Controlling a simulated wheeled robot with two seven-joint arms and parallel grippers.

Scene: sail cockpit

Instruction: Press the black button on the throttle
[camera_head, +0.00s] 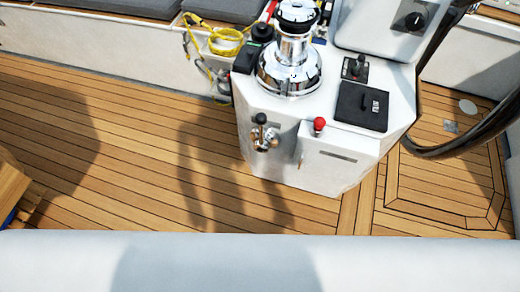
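A chrome lever fitting that looks like the throttle (262,138) is on the front left face of the white console (350,155). It has a black knob (261,118) at its top. A separate small black button on it is too small to make out. Neither of my grippers is in view, and nothing touches the lever.
A red knob (319,123) stands right of the lever. A chrome winch (290,68), a black panel (362,107) and a small joystick (356,66) are on the console top. A dark wheel rim (460,148) curves at right.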

